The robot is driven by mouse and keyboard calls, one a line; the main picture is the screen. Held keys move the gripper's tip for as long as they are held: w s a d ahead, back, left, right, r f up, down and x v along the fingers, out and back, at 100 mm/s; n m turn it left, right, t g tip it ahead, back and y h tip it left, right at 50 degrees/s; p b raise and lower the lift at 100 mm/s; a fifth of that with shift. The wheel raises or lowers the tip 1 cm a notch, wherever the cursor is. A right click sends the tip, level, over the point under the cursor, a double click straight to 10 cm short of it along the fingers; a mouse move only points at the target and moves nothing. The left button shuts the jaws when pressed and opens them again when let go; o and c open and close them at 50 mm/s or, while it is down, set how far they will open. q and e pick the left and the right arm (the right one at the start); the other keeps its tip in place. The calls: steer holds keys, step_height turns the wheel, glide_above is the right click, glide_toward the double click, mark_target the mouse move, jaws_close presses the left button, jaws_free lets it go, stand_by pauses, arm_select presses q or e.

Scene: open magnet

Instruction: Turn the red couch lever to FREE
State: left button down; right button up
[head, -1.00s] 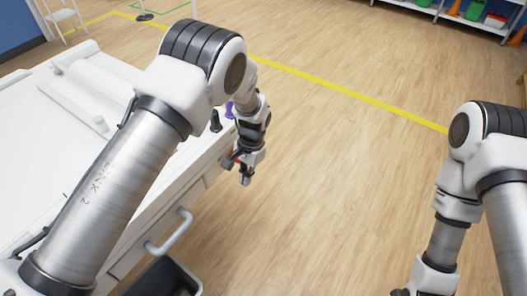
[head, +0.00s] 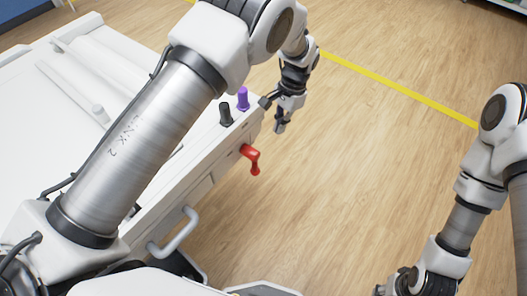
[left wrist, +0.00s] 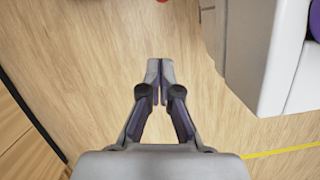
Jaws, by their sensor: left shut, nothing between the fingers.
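The red couch lever (head: 256,161) sits on the side face of the white couch (head: 185,178) near its end, with its handle hanging downward. Only a sliver of red shows at the top edge of the left wrist view (left wrist: 162,1). My left gripper (head: 279,128) is shut and empty, beyond the couch's corner, up and right of the lever and apart from it. Its closed fingertips show over bare floor in the left wrist view (left wrist: 160,66). My right gripper (head: 398,284) is partly cut off at the bottom edge, far from the lever. No FREE marking is legible.
A black knob (head: 225,115) and a purple knob (head: 242,98) stand on the couch top near the lever. A grey handle (head: 176,235) juts from the couch side. The wood floor (head: 350,170) to the right is clear, with a yellow line (head: 400,87) across it.

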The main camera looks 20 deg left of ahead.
arm_select(q)
steer(key=s+a+f+p, duration=0.2)
steer(key=s+f, duration=0.3)
steer(key=f, duration=0.4)
steer(key=shift+s+a+f, duration=0.3)
steer(key=shift+a+f, duration=0.1)
steer(key=shift+a, duration=0.3)
steer(key=shift+a, duration=0.1)
